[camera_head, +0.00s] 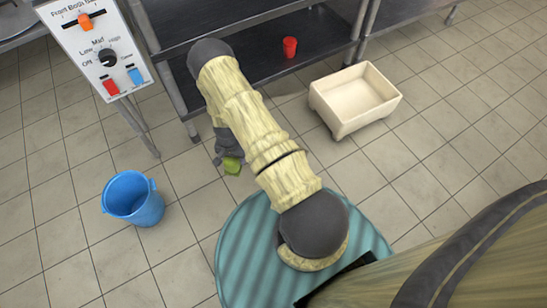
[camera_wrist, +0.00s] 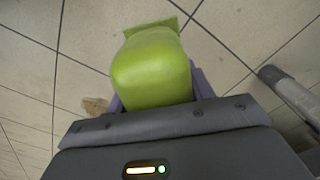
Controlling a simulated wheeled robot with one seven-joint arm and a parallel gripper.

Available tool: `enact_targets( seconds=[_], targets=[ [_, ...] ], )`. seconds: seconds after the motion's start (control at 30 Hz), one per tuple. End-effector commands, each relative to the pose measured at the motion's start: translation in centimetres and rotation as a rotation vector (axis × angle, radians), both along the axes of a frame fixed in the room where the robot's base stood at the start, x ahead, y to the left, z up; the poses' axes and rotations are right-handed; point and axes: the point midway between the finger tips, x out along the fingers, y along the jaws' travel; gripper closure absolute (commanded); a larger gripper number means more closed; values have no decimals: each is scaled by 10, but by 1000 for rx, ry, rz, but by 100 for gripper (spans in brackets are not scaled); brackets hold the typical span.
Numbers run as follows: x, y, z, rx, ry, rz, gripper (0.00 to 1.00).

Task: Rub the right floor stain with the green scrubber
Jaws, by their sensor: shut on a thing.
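The green scrubber (camera_head: 232,166) is in my gripper (camera_head: 229,153), low over the tiled floor beside the shelf leg in the head view. In the wrist view the scrubber (camera_wrist: 152,68) has a rounded green body with a flat pad at its far end. My gripper (camera_wrist: 158,95) is shut on it, with purplish fingers showing at its sides. A small brownish stain (camera_wrist: 95,106) lies on the floor left of the scrubber in the wrist view, apart from it. I cannot tell whether the pad touches the floor. My arm hides part of the floor in the head view.
A blue bucket (camera_head: 133,199) stands on the floor at left. A cream tub (camera_head: 355,98) is at right. A red cup (camera_head: 290,46) is on the dark lower shelf (camera_head: 255,62). A control panel (camera_head: 97,48) stands upper left. Open floor lies between bucket and scrubber.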

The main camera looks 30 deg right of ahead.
Motion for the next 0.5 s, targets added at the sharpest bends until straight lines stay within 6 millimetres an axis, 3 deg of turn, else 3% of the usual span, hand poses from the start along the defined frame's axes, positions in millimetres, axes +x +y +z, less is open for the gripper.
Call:
enact_targets(
  seconds=[0.5],
  targets=[
    [1,0,4,0,-1,5,72]
  ],
)
